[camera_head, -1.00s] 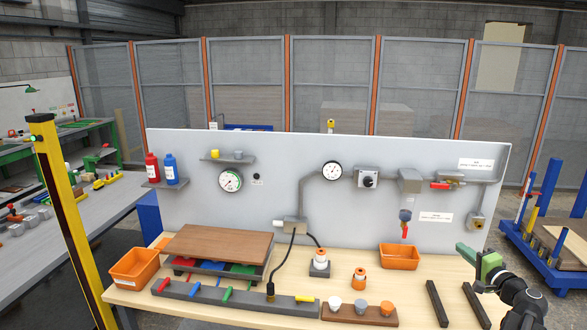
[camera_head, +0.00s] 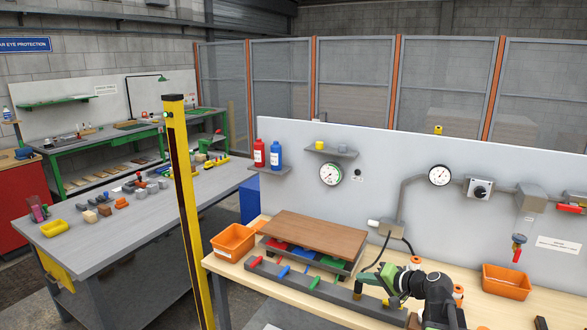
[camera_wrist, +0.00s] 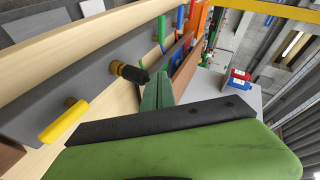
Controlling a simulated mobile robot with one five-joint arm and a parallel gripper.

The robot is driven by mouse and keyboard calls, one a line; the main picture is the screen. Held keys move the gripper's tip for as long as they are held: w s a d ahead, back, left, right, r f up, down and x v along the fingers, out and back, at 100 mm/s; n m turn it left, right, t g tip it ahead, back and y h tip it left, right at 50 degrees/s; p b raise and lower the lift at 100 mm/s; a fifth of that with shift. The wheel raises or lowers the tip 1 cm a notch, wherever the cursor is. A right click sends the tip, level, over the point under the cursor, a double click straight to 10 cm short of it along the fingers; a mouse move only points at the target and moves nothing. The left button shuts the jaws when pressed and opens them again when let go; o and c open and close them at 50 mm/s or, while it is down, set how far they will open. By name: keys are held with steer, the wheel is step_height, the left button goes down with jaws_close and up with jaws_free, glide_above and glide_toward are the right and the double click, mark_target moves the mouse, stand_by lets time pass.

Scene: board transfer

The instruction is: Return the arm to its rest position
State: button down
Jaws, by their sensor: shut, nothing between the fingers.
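My gripper (camera_head: 364,284), green and black, is over the front of the wooden bench (camera_head: 215,265) in the head view, at the right end of the grey rack (camera_head: 325,292). In the wrist view its green fingers (camera_wrist: 158,92) are shut with nothing between them. The rack (camera_wrist: 85,80) also runs across the wrist view, with a yellow handle (camera_wrist: 62,121) and a black and brass connector (camera_wrist: 128,72) beside the fingers. I cannot tell whether the fingers touch the rack. My arm hides part of the bench front.
A brown board (camera_head: 318,236) lies on a stand with coloured pieces under it. Orange bins stand at the left (camera_head: 232,240) and right (camera_head: 506,281) of the bench. A yellow post (camera_head: 185,200) rises left of the bench. A grey panel (camera_head: 300,195) stands behind it.

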steer(key=s+a+f+n+g+h+b, duration=0.1)
steer(key=s+a+f+n+g, duration=0.2)
steer(key=s+a+f, duration=0.4)
steer(key=s+a+f+n+g+h, duration=0.2)
steer(key=a+f+n+g, duration=0.15)
steer(key=a, duration=0.55)
steer(key=s+d+f+g+h, duration=0.3)
steer(key=s+d+h, duration=0.2)
steer(key=s+d, duration=0.2)
steer(key=shift+s+d+f+m, duration=0.2)
steer(key=shift+d+f+m, duration=0.25)
steer(key=shift+d, duration=0.2)
